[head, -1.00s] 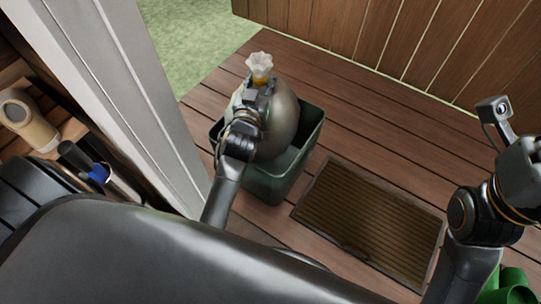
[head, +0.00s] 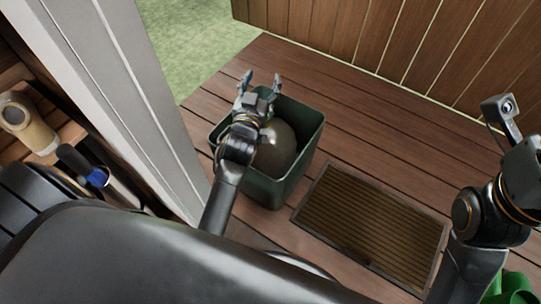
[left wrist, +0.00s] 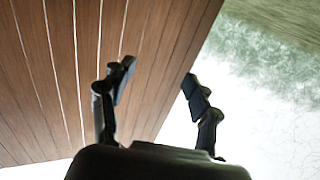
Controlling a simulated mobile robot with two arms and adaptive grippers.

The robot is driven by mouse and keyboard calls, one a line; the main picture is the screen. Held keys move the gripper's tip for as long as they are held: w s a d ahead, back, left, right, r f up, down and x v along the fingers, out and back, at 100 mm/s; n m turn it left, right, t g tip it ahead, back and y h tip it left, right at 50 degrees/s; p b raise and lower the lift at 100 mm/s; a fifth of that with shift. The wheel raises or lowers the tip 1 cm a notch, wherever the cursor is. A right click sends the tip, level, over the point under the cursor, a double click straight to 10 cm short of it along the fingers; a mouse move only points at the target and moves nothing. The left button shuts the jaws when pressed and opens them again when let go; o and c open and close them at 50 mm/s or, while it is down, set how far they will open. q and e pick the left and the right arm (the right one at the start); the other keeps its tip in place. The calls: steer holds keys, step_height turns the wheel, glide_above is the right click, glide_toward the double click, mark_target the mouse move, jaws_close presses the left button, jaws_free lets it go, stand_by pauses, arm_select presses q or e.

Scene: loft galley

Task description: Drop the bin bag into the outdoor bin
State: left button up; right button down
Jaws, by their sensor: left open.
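The grey-brown bin bag (head: 277,150) sits down inside the dark green outdoor bin (head: 275,192), lower than the bin's rim. Its tied neck is hidden in the head view. My left gripper (head: 260,80) is above the bin's far left side, its two fingers spread apart with nothing between them. In the left wrist view the open fingers (left wrist: 158,80) also show empty. My right arm shows at the right edge of the head view, but its fingers are out of frame.
A ribbed doormat (head: 370,222) lies on the wooden deck right of the bin. A white door post (head: 120,85) stands close on the left. A wooden fence (head: 400,45) runs behind. Green objects (head: 515,288) show at the bottom right. The deck behind the doormat is clear.

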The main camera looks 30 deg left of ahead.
arm_select(q)
step_height(320, 180, up, 10)
stand_by(0.4)
steer(key=shift+f, duration=0.1)
